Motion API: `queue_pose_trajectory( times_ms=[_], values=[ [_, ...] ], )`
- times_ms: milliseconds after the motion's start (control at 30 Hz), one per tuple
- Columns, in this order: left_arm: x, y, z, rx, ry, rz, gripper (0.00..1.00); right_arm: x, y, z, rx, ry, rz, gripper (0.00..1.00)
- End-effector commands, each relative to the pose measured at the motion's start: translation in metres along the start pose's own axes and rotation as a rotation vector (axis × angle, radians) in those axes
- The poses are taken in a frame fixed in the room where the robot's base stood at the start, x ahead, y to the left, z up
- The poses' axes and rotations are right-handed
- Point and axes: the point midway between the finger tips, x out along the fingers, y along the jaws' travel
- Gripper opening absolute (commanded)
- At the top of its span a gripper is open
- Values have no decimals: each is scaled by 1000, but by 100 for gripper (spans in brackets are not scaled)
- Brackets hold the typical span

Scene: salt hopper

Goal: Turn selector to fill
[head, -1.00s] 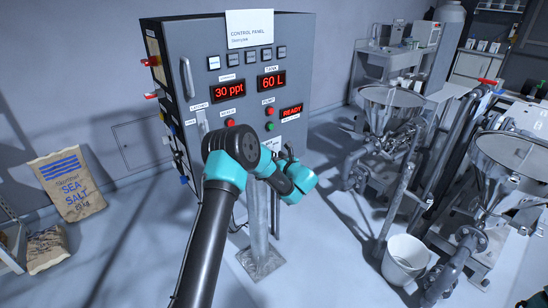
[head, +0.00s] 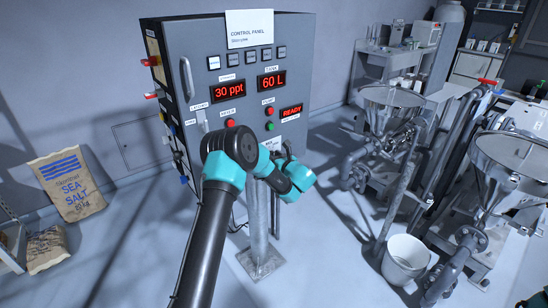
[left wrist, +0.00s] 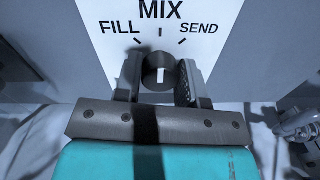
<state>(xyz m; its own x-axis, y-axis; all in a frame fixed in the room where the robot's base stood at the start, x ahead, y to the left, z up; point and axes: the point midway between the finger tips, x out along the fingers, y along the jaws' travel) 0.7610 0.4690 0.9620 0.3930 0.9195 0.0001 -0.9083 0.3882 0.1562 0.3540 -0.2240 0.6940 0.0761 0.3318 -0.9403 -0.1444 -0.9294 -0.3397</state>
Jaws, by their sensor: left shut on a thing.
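The selector is a dark round knob (left wrist: 159,63) with a white pointer mark, in the left wrist view. The white mark stands upright, in line with the MIX tick. My left gripper (left wrist: 160,80) has one finger on each side of the knob and is shut on it. In the head view my left arm reaches to the lower front of the grey control panel (head: 205,75); the arm hides the selector there.
The panel displays read 30 ppt, 60 L and READY (head: 291,112). A metal post (head: 259,225) stands below the panel. Steel hoppers (head: 392,98) and a white bucket (head: 405,262) are at right. Sea salt bags (head: 68,188) are at left.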

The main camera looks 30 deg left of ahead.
Motion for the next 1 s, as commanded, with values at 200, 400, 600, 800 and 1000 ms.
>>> queue_pose_trajectory(
  times_ms=[200, 400, 600, 800, 1000],
  values=[
    [0, 0, 0, -17, 0, 0, 13, 0, 0, 0, 0, 0, 0, 43],
    [0, 0, 0, -82, -2, 0, 13, 0, 0, 0, 0, 0, 0, 43],
    [0, 0, 0, -205, -5, 0, 13, 0, 0, 0, 0, 0, 0, 43],
    [0, 1, -1, -369, -9, 1, 13, 0, 0, 0, 0, 0, 0, 43],
    [0, 1, -1, -542, -14, 2, 13, 0, 0, 0, 0, 0, 0, 43]
  ],
)
